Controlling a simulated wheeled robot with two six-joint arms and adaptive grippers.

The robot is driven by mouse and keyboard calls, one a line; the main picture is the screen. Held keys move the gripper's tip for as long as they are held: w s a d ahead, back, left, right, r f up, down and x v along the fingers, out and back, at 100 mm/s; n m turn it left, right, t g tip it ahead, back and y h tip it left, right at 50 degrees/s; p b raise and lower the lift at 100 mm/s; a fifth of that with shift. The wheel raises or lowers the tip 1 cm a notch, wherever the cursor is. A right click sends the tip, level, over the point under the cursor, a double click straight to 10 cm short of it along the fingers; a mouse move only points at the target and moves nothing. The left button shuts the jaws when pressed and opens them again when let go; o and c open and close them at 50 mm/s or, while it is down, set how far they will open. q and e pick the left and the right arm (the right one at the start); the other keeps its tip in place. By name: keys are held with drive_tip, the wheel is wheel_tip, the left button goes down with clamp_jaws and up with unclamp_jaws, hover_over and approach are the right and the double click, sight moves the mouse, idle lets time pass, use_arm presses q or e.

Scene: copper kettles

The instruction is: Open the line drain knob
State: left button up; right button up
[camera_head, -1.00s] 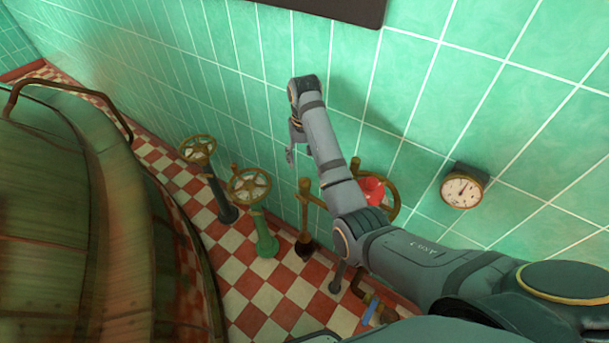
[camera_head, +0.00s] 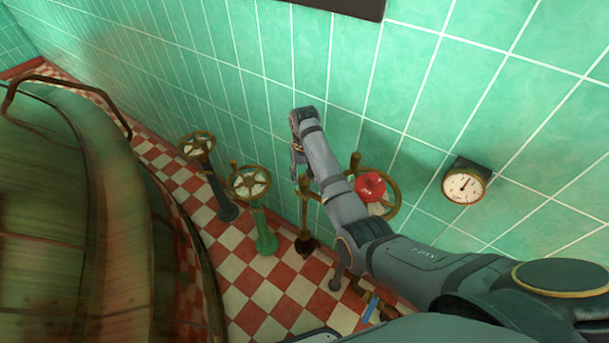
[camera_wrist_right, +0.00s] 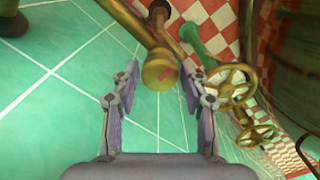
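My right gripper (camera_head: 296,172) points down just above this post. In the right wrist view its fingers (camera_wrist_right: 159,82) are spread on either side of the knob, with no visible contact. My left gripper is in neither view.
Spoked handwheels (camera_head: 249,182) and (camera_head: 196,145) stand on posts to the left. A red knob (camera_head: 369,187) and another wheel are right of my forearm. The green tiled wall (camera_head: 440,90) is close behind; a copper kettle (camera_head: 50,230) fills the left.

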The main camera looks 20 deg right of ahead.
drive_tip(key=c, duration=0.7)
drive_tip(key=shift+r+n+p, duration=0.2)
drive_tip(key=shift+n+p, duration=0.1)
drive_tip(key=shift+p, duration=0.4)
drive_tip(key=n+p, duration=0.5)
drive_tip(key=p, duration=0.1)
drive_tip(key=shift+n+p, duration=0.3)
drive_tip(key=shift+p, duration=0.05)
drive_tip(key=n+p, duration=0.1)
drive_tip(key=n, duration=0.1)
drive_tip(key=shift+n+p, duration=0.4)
drive_tip(key=n+p, duration=0.1)
drive_tip(key=n, duration=0.1)
drive_tip(key=shift+n, duration=0.3)
drive_tip(key=n+p, duration=0.1)
drive_tip(key=n, duration=0.2)
drive_tip(key=shift+f+n+p, duration=0.1)
drive_tip(key=shift+n+p, duration=0.5)
drive_tip(key=shift+n, duration=0.9)
drive_tip(key=shift+o, duration=0.2)
drive_tip(key=shift+f+n, duration=0.1)
drive_tip(key=shift+n, duration=0.2)
